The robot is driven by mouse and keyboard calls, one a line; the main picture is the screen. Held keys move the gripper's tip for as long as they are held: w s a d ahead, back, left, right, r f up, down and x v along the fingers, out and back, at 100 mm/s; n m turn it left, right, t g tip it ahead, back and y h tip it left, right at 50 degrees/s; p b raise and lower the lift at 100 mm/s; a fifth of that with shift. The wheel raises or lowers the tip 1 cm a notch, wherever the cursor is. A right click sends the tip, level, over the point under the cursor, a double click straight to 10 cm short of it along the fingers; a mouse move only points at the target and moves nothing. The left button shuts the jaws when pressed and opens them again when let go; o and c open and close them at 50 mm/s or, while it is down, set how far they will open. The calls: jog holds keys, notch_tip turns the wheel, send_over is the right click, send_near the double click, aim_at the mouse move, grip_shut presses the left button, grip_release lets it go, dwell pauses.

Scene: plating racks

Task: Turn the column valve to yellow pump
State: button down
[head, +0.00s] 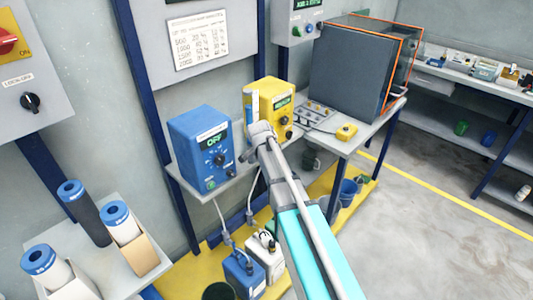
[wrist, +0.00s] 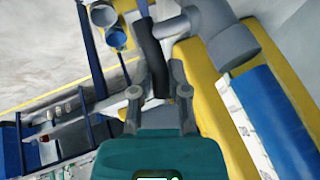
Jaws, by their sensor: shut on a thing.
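The yellow pump (head: 262,95) stands on a shelf, with the blue pump (head: 195,150) to its left. The blue pump's display reads OFF. My gripper (head: 258,138) is in front of the gap between the pumps and covers the valve in the head view. In the wrist view my gripper (wrist: 160,93) has its two fingers on either side of the lower end of a black handle (wrist: 151,60), shut on it. A grey valve body or pipe (wrist: 228,32) lies to the upper right of the handle. Which way the valve is set cannot be told.
Containers with hoses, one blue (head: 243,275) and one white (head: 265,255), stand below the shelf. A side table (head: 135,270) with blue-capped cylinders is at the lower left. A grey cabinet (head: 345,75) stands right of the pumps. Floor at right is clear.

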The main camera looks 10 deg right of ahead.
jog(key=t+h+b, duration=0.1)
jog(key=b, duration=0.1)
jog(key=s+a+t+h+b, duration=0.1)
jog(key=t+h+b, duration=0.1)
jog(key=shift+a+f+n, duration=0.1)
jog(key=shift+a+n, duration=0.05)
jog(key=shift+n, duration=0.25)
jog(key=t+h+b, duration=0.1)
jog(key=b, duration=0.1)
jog(key=t+h+b, duration=0.1)
jog(key=b, duration=0.1)
jog(key=a+n+t+h+b, duration=0.1)
jog(key=b, duration=0.1)
jog(key=shift+s+a+f+b, duration=0.1)
jog(key=shift+s+b, duration=0.25)
jog(key=n+t+h+b, duration=0.1)
jog(key=t+b, duration=0.1)
jog(key=b, duration=0.3)
jog(key=a+n+t+h+b, duration=0.1)
jog(key=t+h+b, duration=0.1)
jog(key=b, duration=0.3)
jog(key=s+f+n+t+h+b, duration=0.1)
jog(key=t+h+b, duration=0.1)
jog(key=b, duration=0.3)
jog(key=shift+a+f+t, duration=0.1)
jog(key=shift+a+t, duration=0.25)
jog(key=shift+t, duration=0.55)
jog(key=shift+s+n+t+b, duration=0.1)
jog(key=shift+n+t+b, duration=0.2)
jog(key=shift+n+b, duration=0.1)
